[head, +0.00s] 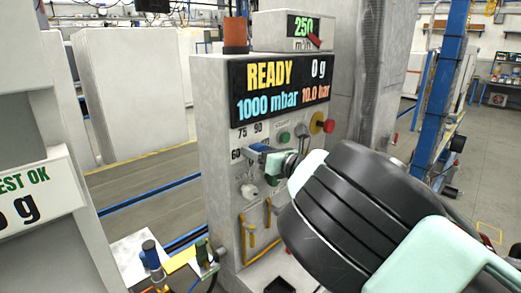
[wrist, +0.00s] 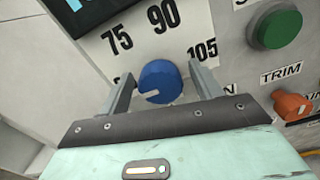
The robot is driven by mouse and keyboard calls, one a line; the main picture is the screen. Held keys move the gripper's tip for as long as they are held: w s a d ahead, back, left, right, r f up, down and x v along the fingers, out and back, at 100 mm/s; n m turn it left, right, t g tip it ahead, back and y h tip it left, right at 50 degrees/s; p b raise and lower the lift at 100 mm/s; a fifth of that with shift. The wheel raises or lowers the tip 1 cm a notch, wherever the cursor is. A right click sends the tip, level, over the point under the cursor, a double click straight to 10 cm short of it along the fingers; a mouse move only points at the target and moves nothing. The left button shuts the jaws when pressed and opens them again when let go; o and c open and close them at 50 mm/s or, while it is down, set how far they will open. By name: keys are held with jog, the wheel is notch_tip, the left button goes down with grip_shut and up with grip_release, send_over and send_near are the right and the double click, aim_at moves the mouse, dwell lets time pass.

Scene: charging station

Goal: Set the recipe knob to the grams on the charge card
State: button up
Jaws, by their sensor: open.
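The recipe knob (wrist: 158,80) is a round blue dial with a white pointer mark, seen in the wrist view below the printed 75, 90 and 105. The mark points to the lower left. My gripper (wrist: 161,71) is open, with one finger on each side of the knob. I cannot tell whether either finger touches it. In the head view my gripper (head: 275,161) is at the machine's front panel, beside the scale numbers, and partly covers the knob area. I cannot make out a charge card with a readable gram value.
The machine display (head: 280,88) reads READY, 0 g, 1000 mbar and 10.0 bar. A green button (wrist: 280,29) and an orange TRIM knob (wrist: 292,105) sit right of the recipe knob. A red knob with a yellow surround (head: 326,125) is farther right.

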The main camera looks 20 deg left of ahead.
jog(key=c, duration=1)
